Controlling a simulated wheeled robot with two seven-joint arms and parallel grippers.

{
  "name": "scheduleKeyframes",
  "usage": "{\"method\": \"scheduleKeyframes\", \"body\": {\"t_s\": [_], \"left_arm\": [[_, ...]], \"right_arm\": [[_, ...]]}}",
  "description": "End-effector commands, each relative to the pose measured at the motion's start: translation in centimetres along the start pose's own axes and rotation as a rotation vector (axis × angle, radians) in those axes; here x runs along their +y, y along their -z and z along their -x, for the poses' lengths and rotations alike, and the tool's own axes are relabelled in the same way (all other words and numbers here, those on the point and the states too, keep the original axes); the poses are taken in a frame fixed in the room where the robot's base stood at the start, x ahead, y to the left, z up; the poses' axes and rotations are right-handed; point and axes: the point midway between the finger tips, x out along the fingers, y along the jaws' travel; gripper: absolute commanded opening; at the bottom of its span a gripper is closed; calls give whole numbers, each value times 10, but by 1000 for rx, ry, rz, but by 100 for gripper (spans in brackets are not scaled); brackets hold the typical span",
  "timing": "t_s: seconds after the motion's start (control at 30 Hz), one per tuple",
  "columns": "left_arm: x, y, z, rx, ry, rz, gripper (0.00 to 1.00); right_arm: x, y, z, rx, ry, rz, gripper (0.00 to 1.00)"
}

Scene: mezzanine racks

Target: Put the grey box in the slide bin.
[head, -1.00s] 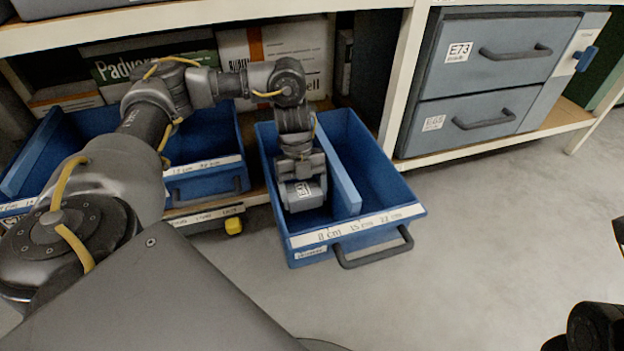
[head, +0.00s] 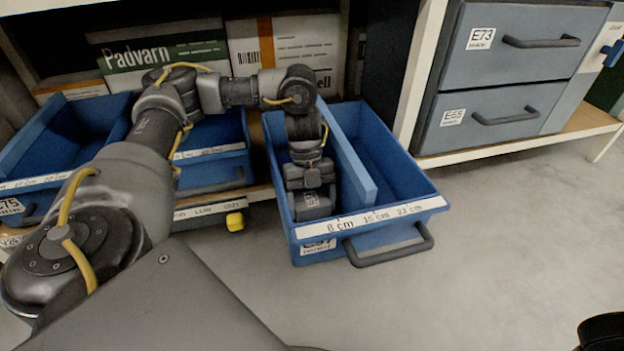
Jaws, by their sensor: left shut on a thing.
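The slide bin (head: 395,213) is a blue open bin with a dark front handle, sticking out from the lower shelf. A lengthwise blue divider splits it into a left and a right compartment. My left gripper (head: 310,190) points down into the left compartment, near the bin's front wall. It is shut on the grey box (head: 313,206), a small grey block with a pale label. The fingertips and the underside of the box are hidden, so I cannot tell whether the box touches the bin floor. The right compartment looks empty. My right gripper is not in view.
Other blue bins (head: 212,152) stand on the shelf to the left. Grey drawers (head: 495,115) are at the right. Cartons (head: 285,45) stand behind the bins. A yellow piece (head: 235,221) sits at the shelf's front edge.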

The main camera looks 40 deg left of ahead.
Motion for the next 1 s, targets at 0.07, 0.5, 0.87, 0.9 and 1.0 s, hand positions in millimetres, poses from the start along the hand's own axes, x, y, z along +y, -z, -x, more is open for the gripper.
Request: {"method": "scheduleKeyframes", "body": {"t_s": [0.07,0.5,0.87,0.9,1.0], "left_arm": [[0,-2,-3,0,0,0,49],[0,-2,-3,0,0,1,49],[0,-3,-8,0,0,1,49],[0,-4,-9,0,0,1,49],[0,-5,-11,0,0,1,49]], "right_arm": [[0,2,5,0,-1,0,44],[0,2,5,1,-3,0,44],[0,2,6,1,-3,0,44],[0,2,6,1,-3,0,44],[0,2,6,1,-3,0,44]]}}
